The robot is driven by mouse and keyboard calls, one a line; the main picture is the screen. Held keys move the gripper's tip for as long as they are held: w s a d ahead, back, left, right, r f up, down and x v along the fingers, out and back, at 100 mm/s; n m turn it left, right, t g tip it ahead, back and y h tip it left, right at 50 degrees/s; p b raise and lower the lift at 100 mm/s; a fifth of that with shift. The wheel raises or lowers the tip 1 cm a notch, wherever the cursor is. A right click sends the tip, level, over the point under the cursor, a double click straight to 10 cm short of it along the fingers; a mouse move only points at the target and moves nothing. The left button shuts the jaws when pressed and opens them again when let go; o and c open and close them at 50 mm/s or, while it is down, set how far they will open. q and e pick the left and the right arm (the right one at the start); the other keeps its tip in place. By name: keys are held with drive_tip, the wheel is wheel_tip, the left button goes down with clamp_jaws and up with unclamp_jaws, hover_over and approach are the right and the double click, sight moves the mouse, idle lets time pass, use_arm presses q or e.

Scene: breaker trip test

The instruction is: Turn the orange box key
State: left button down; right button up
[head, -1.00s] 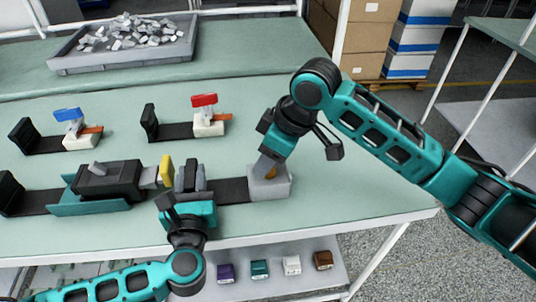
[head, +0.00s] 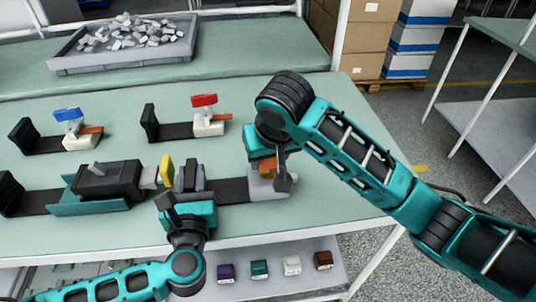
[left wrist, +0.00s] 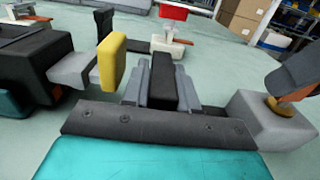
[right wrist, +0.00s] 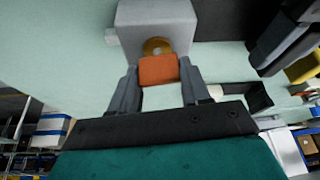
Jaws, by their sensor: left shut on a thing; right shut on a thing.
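The orange key (right wrist: 158,71) stands in a round brass seat (right wrist: 157,46) on a grey box (right wrist: 140,18). In the head view the grey box (head: 262,192) is at the right end of a dark strip, and my gripper mostly covers the key. My right gripper (right wrist: 159,76) is shut on the key, one finger on each side. My left gripper (left wrist: 162,82) is shut on an upright black block (left wrist: 163,78) left of the grey box. In the head view the left gripper (head: 190,180) stands just right of the yellow plate (head: 166,170).
A dark device (head: 110,178) in a teal cradle is left of the yellow plate. Units with a blue handle (head: 67,114) and a red handle (head: 204,100) stand behind. A grey tray (head: 70,66) of small pieces is at the back. The table's right side is clear.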

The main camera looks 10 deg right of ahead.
drive_tip(key=shift+m+h, duration=0.3)
drive_tip(key=shift+m, duration=0.5)
drive_tip(key=o, duration=1.1)
drive_tip(key=shift+c, duration=0.2)
drive_tip(key=v, duration=0.5)
drive_tip(key=shift+w, duration=0.2)
drive_tip(key=v, duration=0.7)
drive_tip(key=shift+s, duration=0.25)
